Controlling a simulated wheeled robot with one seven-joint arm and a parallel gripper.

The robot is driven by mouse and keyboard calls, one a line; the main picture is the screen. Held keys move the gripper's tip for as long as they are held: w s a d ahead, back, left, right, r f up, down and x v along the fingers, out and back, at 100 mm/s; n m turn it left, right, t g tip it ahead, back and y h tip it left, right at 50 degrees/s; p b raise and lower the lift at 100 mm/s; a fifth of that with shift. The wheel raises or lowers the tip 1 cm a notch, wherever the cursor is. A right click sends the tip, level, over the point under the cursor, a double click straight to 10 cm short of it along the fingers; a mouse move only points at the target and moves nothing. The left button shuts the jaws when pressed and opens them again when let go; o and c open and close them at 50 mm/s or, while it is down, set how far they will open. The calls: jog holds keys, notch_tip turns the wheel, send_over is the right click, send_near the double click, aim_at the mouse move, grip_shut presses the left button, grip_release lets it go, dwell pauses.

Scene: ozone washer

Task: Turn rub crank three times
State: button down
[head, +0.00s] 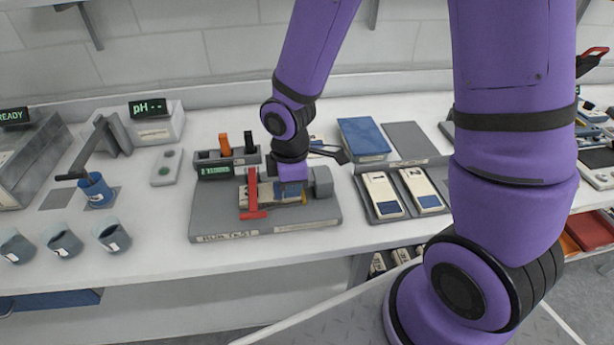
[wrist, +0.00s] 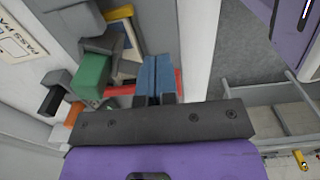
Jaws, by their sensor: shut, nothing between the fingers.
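The rub test station is a grey plate (head: 265,229) with a partly legible label on its front edge, in the middle of the bench in the head view. A red T-shaped part (head: 252,195) stands at its left, over a pale strip. A grey block (head: 322,182) sits at its right. My gripper (head: 291,192) points down over the plate between these two. In the wrist view my gripper's blue fingers (wrist: 157,75) are together and empty, with red showing close behind them. I cannot tell which part is the crank, or whether the fingers touch anything.
A grey holder (head: 214,170) with orange and black handles stands behind the plate. A tray with two pale cards (head: 383,194) lies to the right, with a blue box (head: 363,138) behind it. Several grey cups (head: 113,235) and a blue cup (head: 95,188) stand left.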

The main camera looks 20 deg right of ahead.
jog(key=shift+a, duration=0.1)
jog(key=shift+w+a, duration=0.3)
jog(key=shift+a, duration=0.2)
jog(key=shift+w+a, duration=0.25)
jog(key=shift+a, duration=0.25)
jog(key=shift+w, duration=0.1)
jog(key=shift+w+a, duration=0.6)
jog(key=shift+a, duration=0.05)
jog(key=shift+w+a, duration=0.15)
jog(key=shift+w, duration=0.1)
jog(key=shift+w, duration=0.1)
jog(key=shift+w+a, duration=0.25)
jog(key=shift+w, duration=0.25)
jog(key=shift+w+a, duration=0.25)
jog(key=shift+w, duration=0.25)
